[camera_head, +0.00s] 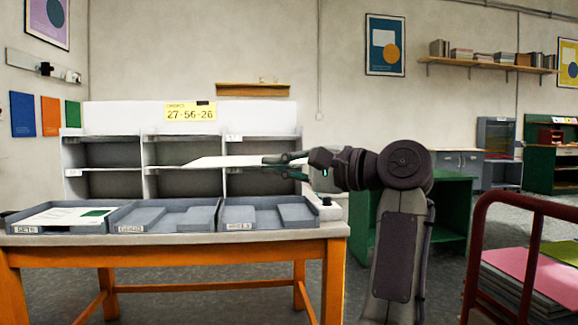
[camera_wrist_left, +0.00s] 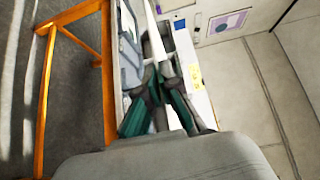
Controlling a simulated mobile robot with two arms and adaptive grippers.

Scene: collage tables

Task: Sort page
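My left gripper (camera_head: 284,166) reaches leftward over the right side of the table. It is shut on a white page (camera_head: 228,161), held nearly level and seen almost edge-on, in front of the sorting shelf (camera_head: 142,168). In the left wrist view the page (camera_wrist_left: 153,28) is a thin strip between the fingers (camera_wrist_left: 157,72). Three labelled grey trays stand on the table: a left tray (camera_head: 26,230) with a white-and-green page (camera_head: 70,216) in it, a middle tray (camera_head: 140,217) and a right tray (camera_head: 240,214). My right gripper is out of view.
The table (camera_head: 180,240) has an orange frame. A yellow sign (camera_head: 190,112) reading 27-56-26 is on the shelf's top. A dark red cart rail (camera_head: 535,208) with pink and green sheets (camera_head: 530,270) is at right. A green workbench (camera_head: 455,215) stands behind my arm.

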